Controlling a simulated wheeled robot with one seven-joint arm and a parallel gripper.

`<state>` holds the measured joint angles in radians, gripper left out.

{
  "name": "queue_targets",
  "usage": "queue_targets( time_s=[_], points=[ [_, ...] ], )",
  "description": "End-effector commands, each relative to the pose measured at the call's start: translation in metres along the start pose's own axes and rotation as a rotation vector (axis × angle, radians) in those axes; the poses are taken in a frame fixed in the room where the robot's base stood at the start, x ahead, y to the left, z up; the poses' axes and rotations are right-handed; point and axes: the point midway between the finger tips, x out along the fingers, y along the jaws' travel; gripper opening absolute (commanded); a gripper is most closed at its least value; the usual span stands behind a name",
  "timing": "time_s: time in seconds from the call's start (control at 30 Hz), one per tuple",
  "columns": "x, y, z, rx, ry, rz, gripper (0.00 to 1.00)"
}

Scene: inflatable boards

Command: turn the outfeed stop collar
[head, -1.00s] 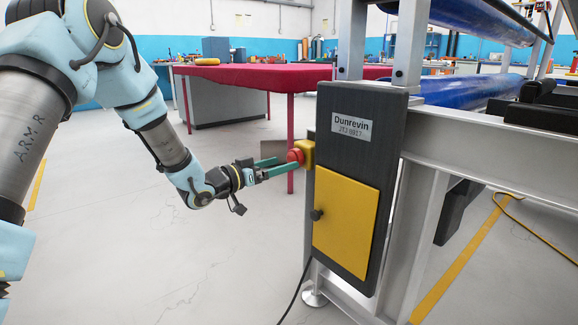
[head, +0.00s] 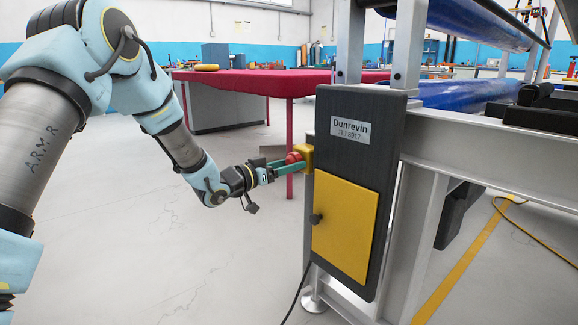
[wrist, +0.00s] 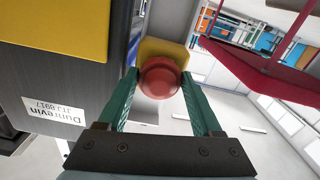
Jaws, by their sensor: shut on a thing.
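The outfeed stop collar is a round red knob (head: 294,157) on a small yellow housing (head: 307,156) at the left side of a dark control box. It also shows in the wrist view as a red dome (wrist: 160,77), with the yellow housing (wrist: 166,48) behind it. My gripper (head: 288,163) reaches it from the left with its green fingers. In the wrist view my gripper (wrist: 160,85) has one finger on each side of the knob, shut on it. The fingers cover part of the knob in the head view.
The dark control box (head: 390,150), labelled Dunrevin, has a yellow door (head: 345,225) with a black knob. It is fixed to a grey machine frame (head: 480,150) with blue rollers. A red-topped table (head: 240,78) stands behind. The floor left of the box is clear.

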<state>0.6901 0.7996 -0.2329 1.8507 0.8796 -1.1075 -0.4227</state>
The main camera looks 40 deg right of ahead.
Motion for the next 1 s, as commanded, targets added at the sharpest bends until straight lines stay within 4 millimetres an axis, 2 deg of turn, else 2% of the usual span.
queue_targets(
  time_s=[0.07, 0.4, 0.67, 1.0],
  points=[
    [-0.0001, 0.0002, 0.0001, 0.0, 0.0, 0.0, 0.48],
    [-0.0001, 0.0002, 0.0002, 0.0, 0.0, 0.0, 0.11],
    [-0.0001, 0.0001, 0.0009, 0.034, -0.001, 0.001, 0.1],
    [0.0001, -0.0007, 0.002, 0.237, 0.0, 0.001, 0.1]
  ],
)
